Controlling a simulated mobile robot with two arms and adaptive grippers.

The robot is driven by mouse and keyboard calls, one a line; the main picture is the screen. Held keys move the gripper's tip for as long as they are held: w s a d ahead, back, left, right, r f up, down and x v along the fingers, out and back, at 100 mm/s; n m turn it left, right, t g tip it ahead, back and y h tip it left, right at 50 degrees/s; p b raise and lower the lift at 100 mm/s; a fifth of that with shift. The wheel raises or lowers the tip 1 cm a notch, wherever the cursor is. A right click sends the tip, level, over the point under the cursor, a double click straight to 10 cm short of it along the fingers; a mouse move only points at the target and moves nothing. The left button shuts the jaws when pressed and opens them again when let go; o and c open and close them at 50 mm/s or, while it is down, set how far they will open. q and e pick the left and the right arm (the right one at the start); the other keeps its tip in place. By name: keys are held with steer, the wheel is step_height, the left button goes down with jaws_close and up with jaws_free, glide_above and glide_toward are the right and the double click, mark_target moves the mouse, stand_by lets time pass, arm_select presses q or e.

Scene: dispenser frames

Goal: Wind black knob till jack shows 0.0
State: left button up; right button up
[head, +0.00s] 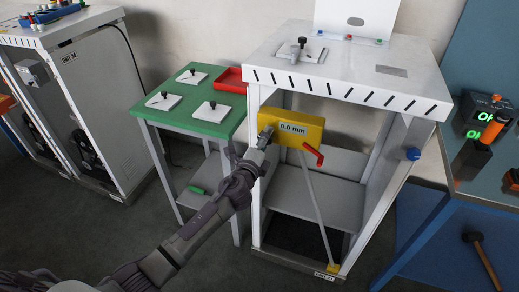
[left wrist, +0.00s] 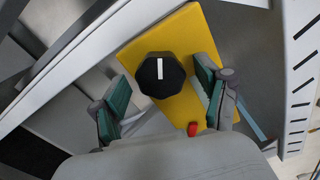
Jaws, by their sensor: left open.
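The yellow jack box (head: 309,133) is fixed at the front of the white cabinet frame, and its display (head: 292,128) reads 0.0 mm. In the left wrist view the black knob (left wrist: 161,75) sits on the yellow face (left wrist: 190,30) with a white mark on its top. My left gripper (head: 266,136) is at the left end of the box and hides the knob in the head view. In the left wrist view its open fingers (left wrist: 163,77) stand on either side of the knob, with visible gaps. My right gripper is not in view.
A red lever (head: 313,153) sticks out at the box's lower right. The white cabinet top (head: 345,65) is above the box. A green table (head: 195,118) with a red tray (head: 231,80) stands to the left. A blue-framed bench (head: 465,185) is at the right.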

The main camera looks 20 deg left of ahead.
arm_select(q)
steer(key=s, duration=1.1)
steer(key=shift+s+a, duration=0.15)
steer(key=shift+s, duration=0.1)
steer(key=s+a+f+n+g, duration=0.2)
steer(key=s+f+n+g, duration=0.15)
steer(key=f, duration=0.85)
steer(key=s+a+f+n+g+y, duration=0.15)
steer(key=s+f, duration=0.35)
steer(key=f, duration=0.6)
steer(key=s+a+f+n+g+h, duration=0.1)
steer(key=s+f+n+g, duration=0.3)
steer(key=f, duration=0.8)
steer(key=s+f+n+g, duration=0.2)
steer(key=s+f, duration=0.4)
steer(key=s, duration=0.6)
steer(key=s+f+n+g, duration=0.3)
steer(key=s+f, duration=0.3)
steer(key=s, duration=0.6)
steer(key=s+d+f+n+g, duration=0.1)
steer(key=s+f+n+g, duration=0.2)
steer(key=s, duration=0.9)
step_height(320, 180, down, 4)
steer(key=shift+r+n, duration=0.1)
steer(key=shift+n, duration=0.9)
steer(key=shift+w+d, duration=0.1)
